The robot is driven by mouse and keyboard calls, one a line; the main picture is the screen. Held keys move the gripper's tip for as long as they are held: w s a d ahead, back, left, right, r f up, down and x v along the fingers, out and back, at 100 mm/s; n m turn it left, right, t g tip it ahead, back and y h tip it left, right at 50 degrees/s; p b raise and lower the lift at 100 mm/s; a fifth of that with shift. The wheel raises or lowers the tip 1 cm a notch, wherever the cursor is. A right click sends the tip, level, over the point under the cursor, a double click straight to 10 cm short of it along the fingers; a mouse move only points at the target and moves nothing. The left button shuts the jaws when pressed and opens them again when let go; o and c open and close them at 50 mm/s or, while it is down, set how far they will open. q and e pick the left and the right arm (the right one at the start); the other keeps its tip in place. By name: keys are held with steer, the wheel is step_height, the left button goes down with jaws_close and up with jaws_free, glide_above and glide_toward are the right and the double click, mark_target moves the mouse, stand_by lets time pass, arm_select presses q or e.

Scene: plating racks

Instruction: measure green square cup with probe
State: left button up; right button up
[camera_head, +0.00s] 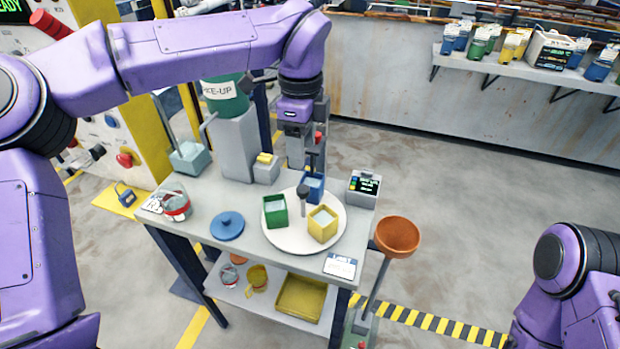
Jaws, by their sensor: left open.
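The green square cup (275,210) stands upright on a round white plate (297,239) on the small table. A yellow square cup (322,223) and a blue square cup (313,186) share the plate. A red-topped dark probe-like rod (317,139) stands behind the blue cup, close to my left gripper; I cannot tell whether they touch. My left gripper (306,160) points down, open, above the table's back, behind the cups. A small meter with a lit display (364,184) sits at the table's right. My right arm shows at the lower right; its gripper is out of view.
A dark-headed post (303,197) rises between the cups. A blue lid (227,225) and a glass jar (175,203) stand at left on the table (205,238). An orange funnel (397,236) stands beyond its right edge. A lower shelf holds a yellow tray (301,298).

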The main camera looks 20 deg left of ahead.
mark_target(303, 188)
arm_select(q)
steer(key=f+p, duration=0.1)
steer(key=f, duration=0.8)
steer(key=shift+s+d+p, duration=0.15)
steer(key=shift+s+p, duration=0.05)
steer(key=shift+p, duration=0.15)
steer(key=shift+f, duration=0.4)
steer(key=shift+s+f, duration=0.1)
steer(key=shift+s, duration=0.05)
jaws_close()
